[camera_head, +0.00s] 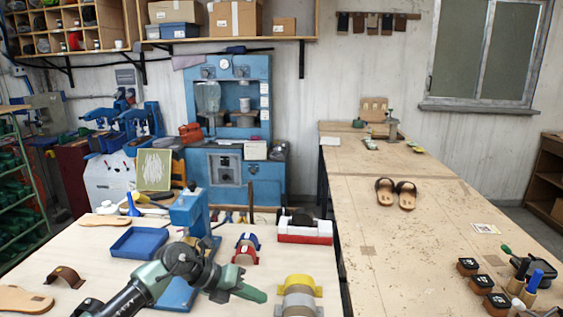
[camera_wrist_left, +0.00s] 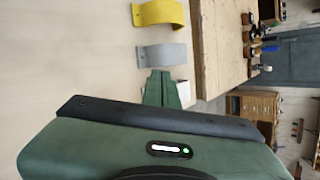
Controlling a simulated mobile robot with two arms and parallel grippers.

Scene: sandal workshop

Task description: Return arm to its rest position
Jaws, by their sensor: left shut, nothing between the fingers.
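My left arm comes in from the left in the head view. Its green left gripper (camera_head: 258,295) is over the near table, pointing right, shut with nothing held. Its shut fingers also show in the left wrist view (camera_wrist_left: 160,88). Just right of it lie a yellow arched strap (camera_head: 299,281) and a grey arched strap (camera_head: 298,301). In the left wrist view the yellow strap (camera_wrist_left: 158,12) and grey strap (camera_wrist_left: 162,55) lie beyond the fingertips. The wrist housing hides much of that view's lower part. My right gripper is not in view.
A blue tray (camera_head: 137,243), a blue press (camera_head: 188,212), and blue (camera_head: 248,240) and red (camera_head: 245,256) straps stand near the arm. A red-and-white box (camera_head: 305,236) is behind. Sandals (camera_head: 396,193) lie on the right table (camera_head: 420,235), whose middle is mostly clear.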

